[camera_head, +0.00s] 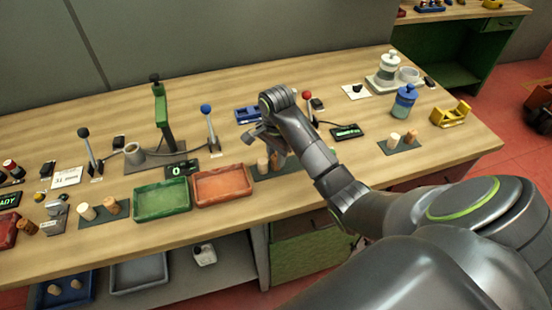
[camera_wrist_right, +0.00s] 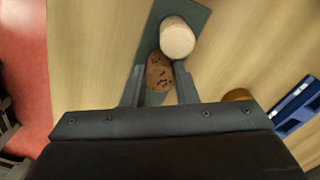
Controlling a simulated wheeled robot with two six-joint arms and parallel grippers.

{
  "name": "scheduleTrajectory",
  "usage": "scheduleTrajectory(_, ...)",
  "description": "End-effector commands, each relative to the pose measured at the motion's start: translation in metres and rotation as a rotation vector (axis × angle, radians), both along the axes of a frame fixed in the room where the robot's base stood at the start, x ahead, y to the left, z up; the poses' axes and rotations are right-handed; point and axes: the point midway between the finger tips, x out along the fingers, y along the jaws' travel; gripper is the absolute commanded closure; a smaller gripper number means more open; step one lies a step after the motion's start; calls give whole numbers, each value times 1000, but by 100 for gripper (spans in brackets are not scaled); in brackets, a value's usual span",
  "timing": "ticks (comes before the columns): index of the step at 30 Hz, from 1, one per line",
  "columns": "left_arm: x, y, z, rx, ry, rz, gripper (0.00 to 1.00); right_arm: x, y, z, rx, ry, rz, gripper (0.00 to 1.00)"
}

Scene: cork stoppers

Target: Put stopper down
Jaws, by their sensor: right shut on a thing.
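My right gripper (camera_head: 270,145) is over the dark mat (camera_head: 262,176) near the middle of the bench. In the right wrist view its two fingers (camera_wrist_right: 159,82) are shut on a brown, dark-speckled cork stopper (camera_wrist_right: 160,68). That stopper is over or on the dark mat (camera_wrist_right: 197,14); I cannot tell whether it touches it. A pale stopper (camera_wrist_right: 177,38) stands on the mat beside it, and also shows in the head view (camera_head: 262,165). The brown stopper (camera_head: 277,161) shows just below the gripper in the head view. My left gripper is not in view.
A red-orange tray (camera_head: 222,203) and a green tray (camera_head: 162,217) lie left of the mat. A red-knobbed lever (camera_head: 307,97) and a blue holder (camera_head: 247,115) are near my right arm.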

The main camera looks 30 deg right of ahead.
Motion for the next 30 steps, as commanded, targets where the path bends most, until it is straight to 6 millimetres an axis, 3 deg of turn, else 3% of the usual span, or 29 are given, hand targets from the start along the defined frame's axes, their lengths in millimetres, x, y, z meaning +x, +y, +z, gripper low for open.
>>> scheduleTrajectory(9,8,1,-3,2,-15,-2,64,0,0,-4,0,-1,0,94)
scheduleTrajectory(10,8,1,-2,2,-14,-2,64,0,0,-2,0,-1,0,71)
scheduleTrajectory(15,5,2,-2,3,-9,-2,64,0,0,-2,0,-1,0,52)
scheduleTrajectory(30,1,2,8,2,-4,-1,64,0,0,9,0,-1,0,52)
